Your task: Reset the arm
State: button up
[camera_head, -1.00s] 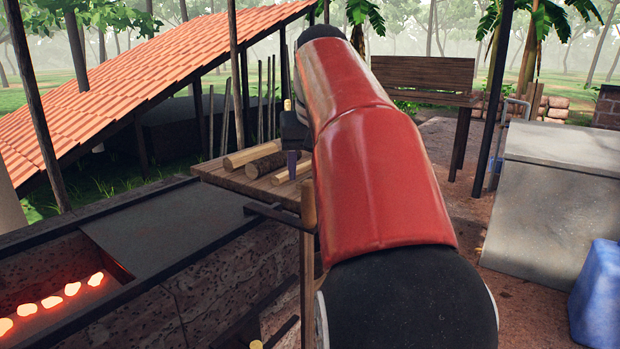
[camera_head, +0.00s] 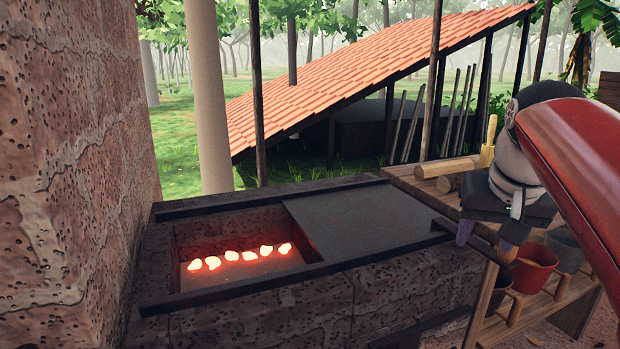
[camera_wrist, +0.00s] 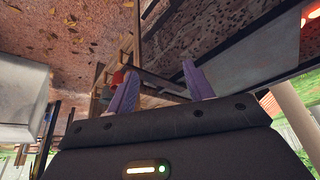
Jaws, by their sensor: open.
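My gripper (camera_head: 490,236) hangs at the right of the head view with its fingers pointing down. It is by the front edge of the wooden shelf (camera_head: 425,190), and its fingers are spread. In the wrist view the two purple fingers of my gripper (camera_wrist: 159,84) stand apart with nothing held between them. My red and black arm reaches in from the right edge of the head view and hides part of the shelf behind it.
A stone hearth (camera_head: 240,320) with glowing embers (camera_head: 240,254) and a dark metal plate (camera_head: 355,220) stands left of my gripper. Logs (camera_head: 445,167) lie on the shelf. Red (camera_head: 535,265) and grey (camera_head: 567,248) buckets sit below. A rough brick wall (camera_head: 65,170) rises at the left.

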jog(key=s+a+f+n, duration=0.1)
jog(key=s+a+f, duration=0.5)
jog(key=f, duration=0.3)
jog(key=s+a+f+n+t+y, duration=0.1)
jog(key=s+a+f+n, duration=0.1)
jog(key=s+a+f, duration=0.4)
notch_tip(320, 180, down, 4)
jog(key=shift+s+r, duration=0.1)
jog(key=shift+s, duration=0.25)
